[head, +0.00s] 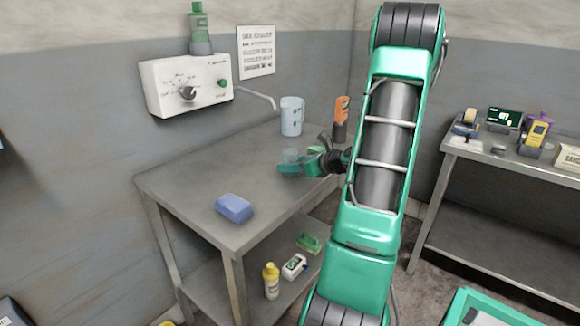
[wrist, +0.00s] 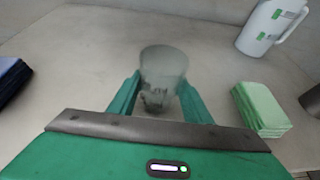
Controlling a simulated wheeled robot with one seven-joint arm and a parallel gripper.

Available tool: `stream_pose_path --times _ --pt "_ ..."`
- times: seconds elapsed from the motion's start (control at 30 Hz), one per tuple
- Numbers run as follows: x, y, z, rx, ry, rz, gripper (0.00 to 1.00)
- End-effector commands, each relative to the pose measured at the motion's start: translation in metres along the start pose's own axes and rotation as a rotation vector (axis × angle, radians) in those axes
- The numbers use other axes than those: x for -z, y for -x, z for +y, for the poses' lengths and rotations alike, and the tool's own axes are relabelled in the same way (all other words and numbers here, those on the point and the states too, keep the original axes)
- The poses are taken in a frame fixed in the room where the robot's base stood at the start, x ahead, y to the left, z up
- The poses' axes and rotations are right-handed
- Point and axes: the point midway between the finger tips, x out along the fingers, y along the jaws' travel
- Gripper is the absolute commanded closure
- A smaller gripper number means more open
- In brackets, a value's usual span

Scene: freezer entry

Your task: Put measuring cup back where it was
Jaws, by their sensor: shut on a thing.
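The measuring cup appears to be the small clear, greyish cup (wrist: 162,72) between my fingers in the wrist view. It stands upright, and some dark marks show near its bottom. In the head view the cup (head: 291,156) is faint at my fingertips, above the left metal table (head: 185,185). My gripper (head: 290,166) is shut on the cup, with one green finger on each side of it in the wrist view (wrist: 160,88). I cannot tell whether the cup's base touches the tabletop.
A white jug (head: 291,116) stands behind the cup, near an orange-topped device (head: 341,112). A green block (wrist: 262,108) lies right of my gripper. A blue block (head: 234,208) lies at the table's front. Tabletop between the blue block and wall is clear.

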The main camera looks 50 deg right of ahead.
Motion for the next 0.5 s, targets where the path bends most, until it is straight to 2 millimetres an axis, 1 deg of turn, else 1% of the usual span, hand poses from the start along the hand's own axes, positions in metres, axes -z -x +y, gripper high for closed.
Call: stream_pose_path --times 0.13,0.17,0.2,0.23,0.5 --pt "0.0020 -0.0008 -0.0001 0.000 -0.001 0.000 0.82" --pt "0.0023 -0.0009 -0.0002 0.000 0.000 0.000 0.53" --pt "0.0020 -0.0008 -0.0002 0.000 0.000 0.000 0.43" --pt "0.0020 -0.0007 -0.0002 0.000 0.000 0.000 0.37" --pt "0.0018 -0.0005 -0.0005 0.001 0.000 0.000 0.37"
